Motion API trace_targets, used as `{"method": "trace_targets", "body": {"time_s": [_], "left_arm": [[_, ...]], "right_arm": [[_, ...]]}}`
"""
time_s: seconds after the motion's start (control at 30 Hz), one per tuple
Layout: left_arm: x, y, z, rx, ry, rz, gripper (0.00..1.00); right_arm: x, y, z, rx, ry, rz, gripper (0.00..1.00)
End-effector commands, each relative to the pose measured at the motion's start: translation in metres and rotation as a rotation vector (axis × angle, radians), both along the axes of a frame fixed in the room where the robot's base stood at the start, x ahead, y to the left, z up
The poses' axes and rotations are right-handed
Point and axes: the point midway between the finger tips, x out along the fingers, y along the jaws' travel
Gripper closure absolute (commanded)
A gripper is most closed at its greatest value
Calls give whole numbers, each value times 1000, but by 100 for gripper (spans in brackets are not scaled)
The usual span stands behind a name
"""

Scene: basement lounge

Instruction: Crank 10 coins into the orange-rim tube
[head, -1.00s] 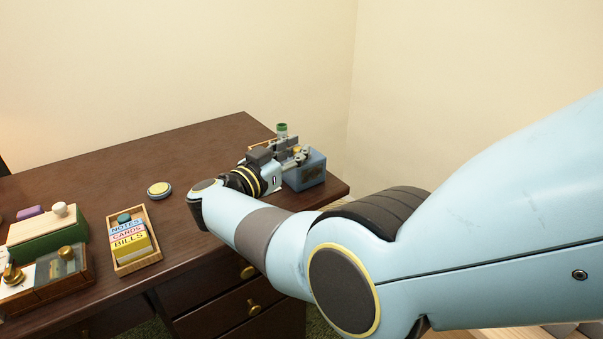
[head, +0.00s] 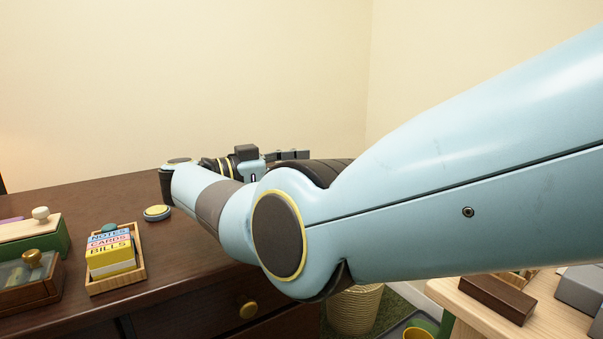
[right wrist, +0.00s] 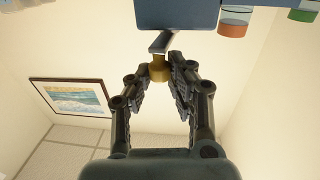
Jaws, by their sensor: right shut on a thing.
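A blue coin machine (right wrist: 175,12) fills the top of the right wrist view. Its grey crank arm (right wrist: 160,42) ends in a brass knob (right wrist: 159,68). My right gripper (right wrist: 172,72) is shut on this knob. The orange-rim tube (right wrist: 233,24) hangs at the right of the machine in that view, and a green-rim tube (right wrist: 303,13) is cut by the frame edge. I cannot count any coins in them. In the head view my right gripper (head: 290,155) shows partly above my arm, which hides the machine. My left gripper is out of view.
The dark desk (head: 185,235) holds a wooden tray (head: 118,278) of labelled cards, a round yellow-topped disc (head: 157,212) and a green box (head: 38,240) with a knob. A basket (head: 353,310) and a light wooden table (head: 470,318) stand right of the desk.

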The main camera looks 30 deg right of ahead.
Motion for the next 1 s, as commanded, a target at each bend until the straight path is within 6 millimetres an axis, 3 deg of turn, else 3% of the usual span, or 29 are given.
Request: {"method": "trace_targets", "body": {"time_s": [0.27,0.3,0.5,0.8,1.0], "left_arm": [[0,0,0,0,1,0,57],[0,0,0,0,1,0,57],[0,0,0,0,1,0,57],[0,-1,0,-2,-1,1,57],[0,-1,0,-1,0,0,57]], "right_arm": [[0,1,-1,3,2,1,100],[0,1,-1,3,2,1,81],[0,0,0,2,1,1,56],[0,0,2,1,-1,1,56],[0,0,28,2,-7,0,56]]}}
